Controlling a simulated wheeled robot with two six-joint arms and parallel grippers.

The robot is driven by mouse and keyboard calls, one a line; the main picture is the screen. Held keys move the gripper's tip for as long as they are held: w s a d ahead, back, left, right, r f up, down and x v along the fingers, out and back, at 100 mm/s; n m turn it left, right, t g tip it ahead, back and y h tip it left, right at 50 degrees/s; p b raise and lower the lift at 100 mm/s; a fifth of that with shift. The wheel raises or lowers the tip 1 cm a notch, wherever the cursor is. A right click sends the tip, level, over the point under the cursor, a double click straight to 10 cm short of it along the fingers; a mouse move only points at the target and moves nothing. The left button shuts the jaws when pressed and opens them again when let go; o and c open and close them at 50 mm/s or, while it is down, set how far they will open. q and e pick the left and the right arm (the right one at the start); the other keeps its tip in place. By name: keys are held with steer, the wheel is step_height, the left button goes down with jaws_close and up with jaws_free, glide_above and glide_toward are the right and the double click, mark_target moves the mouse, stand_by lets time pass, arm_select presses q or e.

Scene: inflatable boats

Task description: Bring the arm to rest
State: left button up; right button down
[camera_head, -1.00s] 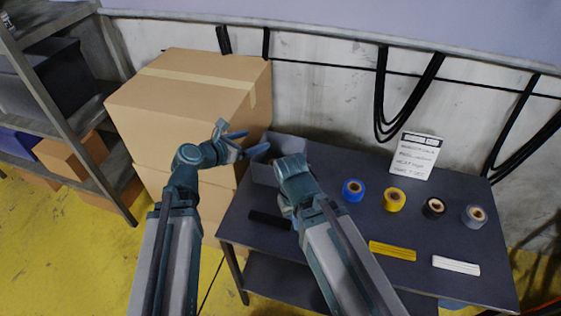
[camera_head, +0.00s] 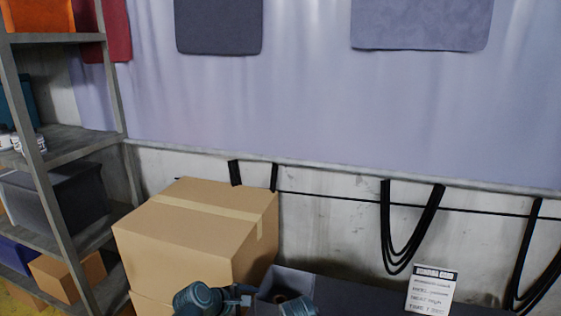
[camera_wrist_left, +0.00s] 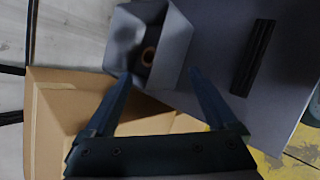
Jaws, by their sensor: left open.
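My left gripper (camera_wrist_left: 160,78) shows in the left wrist view with its two dark fingers apart and nothing between them. Its fingertips are near the lower rim of a grey bin (camera_wrist_left: 176,48). A dark roll with a brown core (camera_wrist_left: 148,57) is inside the bin. A blue joint of my right arm shows at the bottom edge in front of the bin; my right gripper itself is out of sight.
Cardboard boxes (camera_head: 196,240) are stacked left of the bin. The dark table (camera_head: 360,292) carries a white sign (camera_head: 431,291). A black strip (camera_wrist_left: 253,58) lies on the table. A metal shelf (camera_head: 68,146) stands at the left, and black cables (camera_head: 410,235) hang on the wall.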

arm_select(q)
steer(key=s+a+f+m+g+y, duration=0.1)
steer(key=s+a+f+m+y, duration=0.1)
steer(key=m, duration=0.3)
steer(key=s+a+f+m+g+y, duration=0.2)
steer(key=s+a+m, duration=0.1)
steer(key=m, duration=0.3)
steer(key=s+a+f+m+g+y, duration=0.2)
steer(key=s+a+f+m, duration=0.1)
steer(key=m, duration=0.3)
steer(key=shift+s+a+y, duration=0.3)
steer(key=shift+s+a, duration=0.05)
steer(key=shift+a, duration=0.4)
steer(key=s+d+m, duration=0.1)
steer(key=s+d, duration=0.1)
steer(key=d, duration=0.1)
steer(key=s+d+m+g+y, duration=0.1)
steer(key=s+d, duration=0.1)
steer(key=d, duration=0.2)
steer(key=s+d+m, duration=0.2)
steer(key=d, duration=0.1)
steer(key=shift+s+d+r+g, duration=0.1)
steer(key=shift+d+g, duration=0.2)
steer(key=shift+d, duration=0.05)
